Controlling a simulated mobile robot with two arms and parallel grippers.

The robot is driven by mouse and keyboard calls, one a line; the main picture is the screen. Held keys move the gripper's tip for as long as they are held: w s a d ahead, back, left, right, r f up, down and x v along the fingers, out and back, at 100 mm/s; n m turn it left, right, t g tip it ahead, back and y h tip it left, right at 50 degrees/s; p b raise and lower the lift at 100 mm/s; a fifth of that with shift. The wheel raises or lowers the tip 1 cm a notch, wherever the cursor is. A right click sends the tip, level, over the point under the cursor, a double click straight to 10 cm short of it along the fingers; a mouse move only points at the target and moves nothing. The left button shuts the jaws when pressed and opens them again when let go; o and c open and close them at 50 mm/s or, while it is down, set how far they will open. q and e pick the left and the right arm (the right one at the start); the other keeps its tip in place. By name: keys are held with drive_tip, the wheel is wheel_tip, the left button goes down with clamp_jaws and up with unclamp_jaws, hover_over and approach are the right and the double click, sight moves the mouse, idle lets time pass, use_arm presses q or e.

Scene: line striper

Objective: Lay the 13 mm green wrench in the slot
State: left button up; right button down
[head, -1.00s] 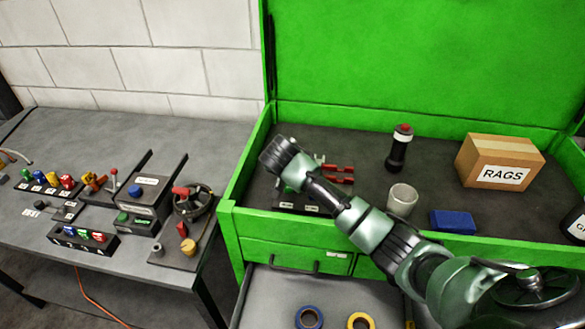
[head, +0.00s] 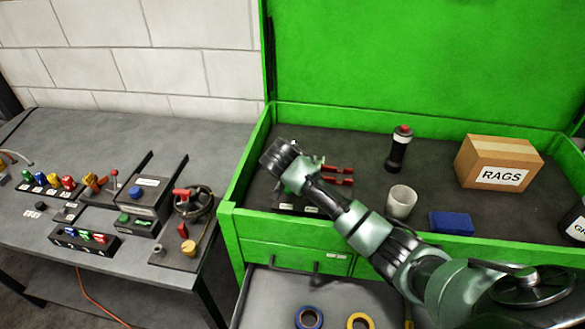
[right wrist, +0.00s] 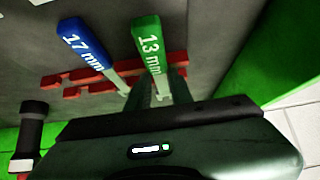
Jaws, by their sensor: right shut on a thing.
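The green wrench marked 13 mm (right wrist: 148,45) shows in the right wrist view, its handle pointing up in the picture. My right gripper (right wrist: 165,92) is shut on its shaft. The blue wrench marked 17 mm (right wrist: 82,40) lies to its left, its shaft crossing the red notched rack (right wrist: 75,82). The green wrench also crosses the line of red pieces; I cannot tell whether it sits in a slot or above it. In the head view the red rack (head: 338,170) shows just right of my right wrist, which hides the gripper and most of the wrenches. My left gripper is not in view.
The green chest's tray (head: 235,190) also holds a flashlight (head: 399,150), a cup (head: 400,202), a blue box (head: 452,222) and a RAGS carton (head: 498,163). An open drawer (head: 270,300) below holds tape rolls. A grey bench (head: 95,125) stands left.

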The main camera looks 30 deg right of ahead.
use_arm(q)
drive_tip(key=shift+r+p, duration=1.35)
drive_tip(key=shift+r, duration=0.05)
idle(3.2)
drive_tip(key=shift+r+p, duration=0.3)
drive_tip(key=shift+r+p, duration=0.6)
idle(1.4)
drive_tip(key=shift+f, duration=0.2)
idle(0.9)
